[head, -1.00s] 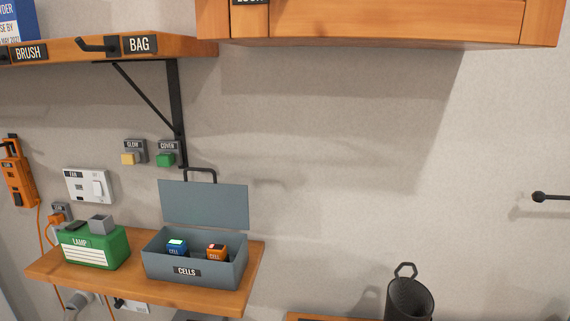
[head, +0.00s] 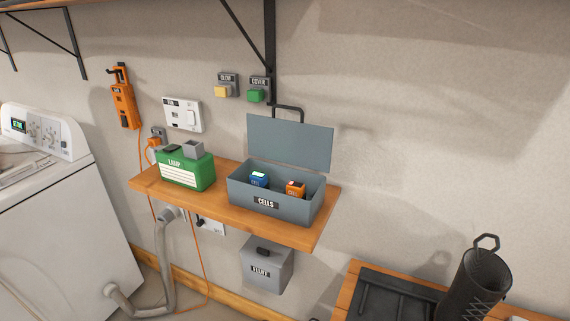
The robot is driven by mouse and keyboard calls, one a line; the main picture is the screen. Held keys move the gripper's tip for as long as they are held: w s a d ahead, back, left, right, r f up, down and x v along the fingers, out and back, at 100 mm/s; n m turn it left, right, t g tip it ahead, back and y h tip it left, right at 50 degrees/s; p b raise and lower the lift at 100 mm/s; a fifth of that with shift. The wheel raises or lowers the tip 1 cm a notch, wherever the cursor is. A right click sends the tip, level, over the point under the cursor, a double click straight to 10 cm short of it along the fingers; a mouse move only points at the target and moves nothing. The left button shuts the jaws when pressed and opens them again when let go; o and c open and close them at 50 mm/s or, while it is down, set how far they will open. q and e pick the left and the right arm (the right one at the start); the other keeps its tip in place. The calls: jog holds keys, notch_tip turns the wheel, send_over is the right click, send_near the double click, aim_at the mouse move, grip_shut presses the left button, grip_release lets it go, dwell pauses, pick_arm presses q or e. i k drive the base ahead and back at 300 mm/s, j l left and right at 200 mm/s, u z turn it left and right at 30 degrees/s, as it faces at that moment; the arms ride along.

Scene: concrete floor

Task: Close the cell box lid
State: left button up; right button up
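The grey cell box (head: 264,203), labelled CELLS, stands on a small wooden wall shelf. Its flat grey lid (head: 290,143) stands upright at the back of the box, open, with a dark handle (head: 289,109) on its top edge. Inside the box are a blue cell (head: 259,180) and an orange cell (head: 295,188). Neither of my grippers shows in the head view.
The green lamp box (head: 187,171) stands left of the cell box on the wooden shelf (head: 148,183). Green and yellow buttons (head: 221,91) are on the wall above. A grey FLUFF bin (head: 266,268) hangs below. A washing machine (head: 55,220) is at left, a dark holder (head: 474,285) at lower right.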

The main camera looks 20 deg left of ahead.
aim_at(301, 144)
jog(key=i+j+z, duration=0.1)
jog(key=j, duration=0.85)
jog(key=i+j+z, duration=0.1)
jog(key=j, duration=1.8)
jog(key=i+z, duration=0.05)
jog(key=i, duration=0.05)
